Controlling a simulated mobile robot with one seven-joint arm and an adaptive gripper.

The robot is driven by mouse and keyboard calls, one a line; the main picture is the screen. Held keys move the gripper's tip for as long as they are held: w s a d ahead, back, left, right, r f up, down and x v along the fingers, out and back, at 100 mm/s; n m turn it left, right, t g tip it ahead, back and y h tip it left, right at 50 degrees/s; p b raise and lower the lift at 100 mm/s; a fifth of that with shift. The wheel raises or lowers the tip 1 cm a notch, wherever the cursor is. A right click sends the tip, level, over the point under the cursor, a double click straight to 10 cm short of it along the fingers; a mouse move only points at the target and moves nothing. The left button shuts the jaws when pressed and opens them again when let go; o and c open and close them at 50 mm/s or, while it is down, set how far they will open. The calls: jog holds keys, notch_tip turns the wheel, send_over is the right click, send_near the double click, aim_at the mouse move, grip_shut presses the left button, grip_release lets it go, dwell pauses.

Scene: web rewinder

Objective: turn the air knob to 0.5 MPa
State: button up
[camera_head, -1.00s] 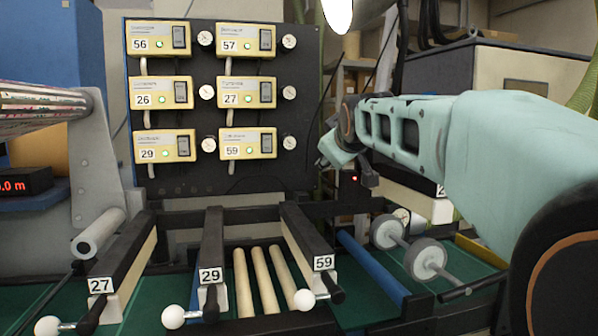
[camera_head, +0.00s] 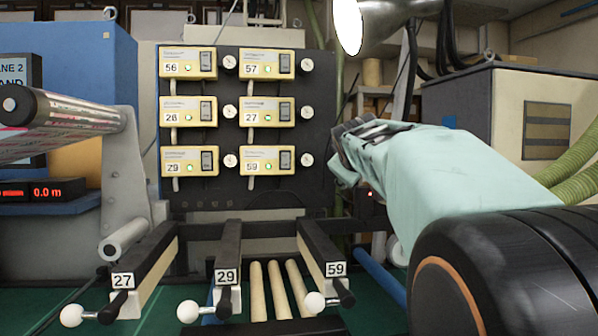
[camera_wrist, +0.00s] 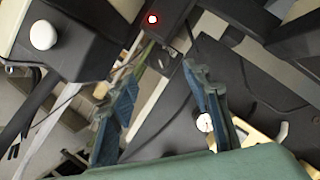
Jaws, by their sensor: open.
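My gripper (camera_head: 345,152) is at the right of the dark panel in the head view, seen from behind the mint-green arm cover. In the wrist view its two blue-grey fingers (camera_wrist: 166,75) are apart with nothing between them. The wrist view shows a small white dial or gauge (camera_wrist: 204,122) beside the right finger, partly covered by it. It also shows a white round knob (camera_wrist: 43,35) on a dark block at upper left. I cannot tell which part is the air knob, and no 0.5 MPa marking is legible.
A dark panel (camera_head: 322,115) carries several yellow control boxes with small round dials. Numbered levers with white ball ends, including the 59 lever (camera_head: 315,301), stand below it. A red light (camera_wrist: 152,19) shows beyond the fingers. A pale cabinet (camera_head: 505,110) stands at right.

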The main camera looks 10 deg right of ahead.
jog(key=p+x, duration=0.2)
jog(key=x, duration=0.5)
jog(key=shift+p, duration=0.4)
jog(key=c, duration=1.2)
